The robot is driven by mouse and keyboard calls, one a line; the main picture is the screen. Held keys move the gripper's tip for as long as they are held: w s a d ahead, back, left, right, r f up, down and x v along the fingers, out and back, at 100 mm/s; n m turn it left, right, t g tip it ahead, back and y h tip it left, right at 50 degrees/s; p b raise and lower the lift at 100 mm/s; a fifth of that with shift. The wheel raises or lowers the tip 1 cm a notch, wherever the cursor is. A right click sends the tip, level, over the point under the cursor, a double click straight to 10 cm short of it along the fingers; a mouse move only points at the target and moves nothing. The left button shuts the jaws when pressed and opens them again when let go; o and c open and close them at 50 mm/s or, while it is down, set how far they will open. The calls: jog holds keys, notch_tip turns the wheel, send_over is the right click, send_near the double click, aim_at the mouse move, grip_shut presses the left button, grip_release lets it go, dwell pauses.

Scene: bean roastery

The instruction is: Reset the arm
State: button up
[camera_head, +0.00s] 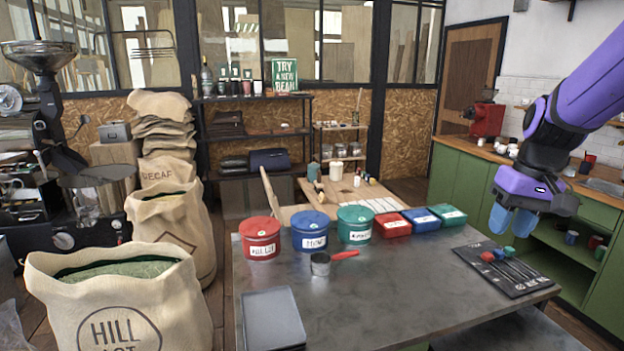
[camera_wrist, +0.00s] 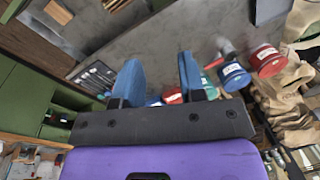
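My purple arm reaches in from the upper right in the head view. My gripper (camera_head: 511,221) hangs with its blue fingers downward, above and behind the right end of the grey metal table (camera_head: 375,290). In the wrist view my gripper (camera_wrist: 158,78) shows two blue fingers spread apart with a gap between them. Nothing is held between the fingers.
Red (camera_head: 261,238), blue (camera_head: 310,230) and green (camera_head: 354,224) round tins stand along the table's back edge, beside several small boxes. A scoop (camera_head: 321,263) with a red handle, a grey tray (camera_head: 272,318) and a dark mat (camera_head: 505,272) with colour-tipped tools lie nearer. Green cabinets (camera_head: 460,185) stand right.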

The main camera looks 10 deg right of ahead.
jog(key=s+a+r+n+t+h, duration=0.1)
jog(key=s+a+r+t, duration=0.3)
jog(key=s+a, duration=0.6)
jog(key=shift+a+r+n+t+h, duration=0.3)
jog(key=shift+a+r+n, duration=0.7)
jog(key=shift+a, duration=0.65)
jog(key=shift+s+d+r, duration=0.1)
jog(key=shift+d, duration=0.1)
